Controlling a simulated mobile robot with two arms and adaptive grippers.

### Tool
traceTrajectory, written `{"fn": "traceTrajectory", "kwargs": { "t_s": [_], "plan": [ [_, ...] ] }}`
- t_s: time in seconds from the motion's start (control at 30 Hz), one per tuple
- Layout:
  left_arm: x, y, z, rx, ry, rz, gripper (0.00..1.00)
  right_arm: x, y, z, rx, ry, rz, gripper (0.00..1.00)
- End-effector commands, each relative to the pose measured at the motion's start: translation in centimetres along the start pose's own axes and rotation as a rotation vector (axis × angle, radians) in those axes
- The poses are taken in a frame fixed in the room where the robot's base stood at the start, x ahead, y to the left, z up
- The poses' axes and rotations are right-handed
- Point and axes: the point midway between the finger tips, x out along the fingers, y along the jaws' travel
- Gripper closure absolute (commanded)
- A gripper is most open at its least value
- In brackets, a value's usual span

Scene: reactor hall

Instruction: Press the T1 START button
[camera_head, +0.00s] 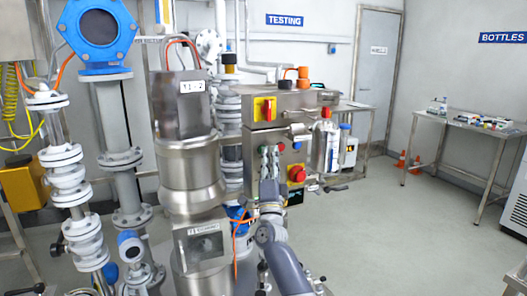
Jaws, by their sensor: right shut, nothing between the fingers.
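A steel control box (249,148) stands in the middle of the head view, beside a tall steel vessel. Its front carries a small red button (281,147), a small blue button (297,146) and a larger red knob on a yellow base (297,173). My right gripper (269,150) is shut and empty, its fingers pointing up in front of the box face. It covers part of the panel. I cannot tell whether the fingertips touch the box. No T1 START label is readable, and the button may be hidden behind the gripper. My left gripper is not in view.
A red and yellow switch (264,109) sits on the upper box. A steel cylinder (325,147) stands close right of the panel. The steel vessel (190,175) and flanged pipes (85,200) crowd the left. The floor (390,240) at the right is clear.

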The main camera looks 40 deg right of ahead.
Motion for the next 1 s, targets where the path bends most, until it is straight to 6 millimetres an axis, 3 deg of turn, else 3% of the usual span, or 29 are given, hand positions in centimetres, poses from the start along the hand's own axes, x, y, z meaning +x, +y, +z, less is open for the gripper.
{"fn": "traceTrajectory", "kwargs": {
  "t_s": [0.63, 1.0],
  "plan": [
    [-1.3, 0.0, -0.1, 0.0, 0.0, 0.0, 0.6, -1.2, -0.9, -0.8, 0.0, -0.001, 0.002, 1.0],
    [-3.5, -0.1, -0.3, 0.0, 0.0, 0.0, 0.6, -3.7, -2.8, -2.7, 0.0, -0.002, 0.002, 1.0]
  ]
}}
